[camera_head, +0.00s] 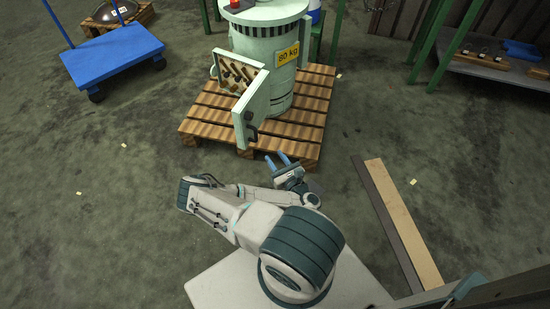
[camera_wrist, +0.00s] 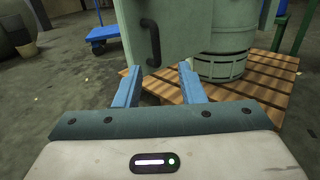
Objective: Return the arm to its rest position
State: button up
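My arm is bent in front of my body in the head view. My gripper (camera_head: 283,160) points away from me toward the pale green machine (camera_head: 268,60). In the wrist view, the two blue fingers of my gripper (camera_wrist: 160,84) are apart with nothing between them. The machine stands on a wooden pallet (camera_head: 205,112). Its door (camera_head: 252,110) is swung open toward me, with a dark handle (camera_head: 250,127). In the wrist view, the door handle (camera_wrist: 151,42) is beyond the fingertips and looks apart from them.
A blue cart (camera_head: 112,54) stands at the upper left. Two long boards (camera_head: 402,220) lie on the floor at the right. A shelf with green posts (camera_head: 490,66) is at the upper right. The floor at the left is mostly clear.

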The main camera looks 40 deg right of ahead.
dwell(0.4)
jog(key=w+d+r+m+h+p, duration=0.15)
jog(key=r+m+h, duration=0.25)
jog(key=r+h, duration=0.45)
jog(key=w+d+r+m+h+p, duration=0.1)
jog(key=d+r+m+h+p, duration=0.15)
jog(key=r+m+h, duration=0.6)
jog(key=s+r+m+g+h+p, duration=0.15)
jog(key=s+r+m+g, duration=0.25)
jog(key=r+m+g, duration=0.45)
jog(key=s+r+m+g+h+p, duration=0.1)
jog(key=s+r+m+g+p, duration=0.4)
jog(key=r+g, duration=0.7)
jog(key=s+a+r+m+g+y+p, duration=0.4)
jog(key=s+a+r+m+y, duration=0.4)
jog(key=y, duration=0.5)
jog(key=w+a+r+m+t+y+p, duration=0.1)
jog(key=a+r+t+y+p, duration=0.4)
jog(key=a+r, duration=0.8)
jog(key=a+t+y, duration=0.3)
jog(key=t, duration=0.1)
jog(key=shift+w+a+r, duration=0.3)
jog(key=shift+w, duration=0.1)
